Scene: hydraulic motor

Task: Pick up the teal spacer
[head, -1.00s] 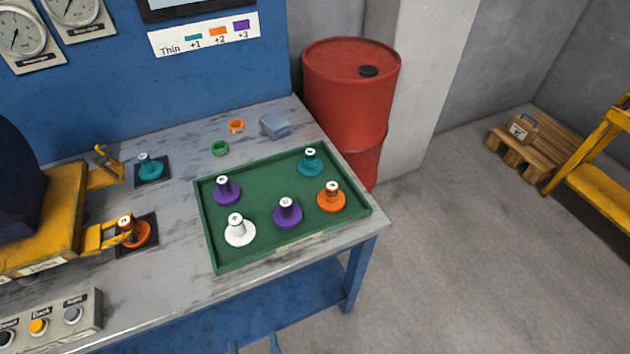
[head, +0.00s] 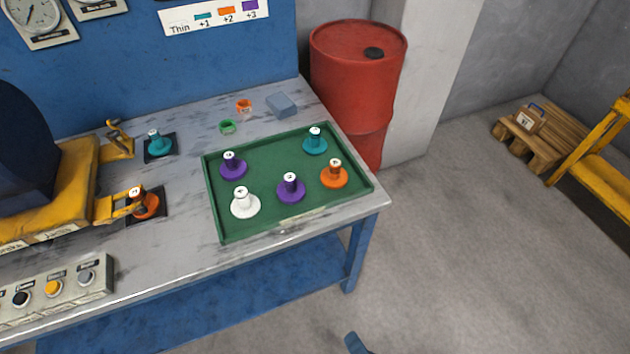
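A teal spacer (head: 315,144) with a flat round flange and a labelled white top stands upright in the far right corner of the green tray (head: 290,222). A second teal spacer (head: 160,147) stands on a black pad at the left, near a yellow clamp. Only a small blue tip of what looks like my gripper (head: 357,344) shows at the bottom edge, low in front of the table and well away from both teal spacers. Whether it is open or shut cannot be seen.
The tray also holds two purple spacers (head: 291,189), a white one (head: 245,204) and an orange one (head: 334,175). An orange spacer (head: 146,206) sits by the left clamp.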

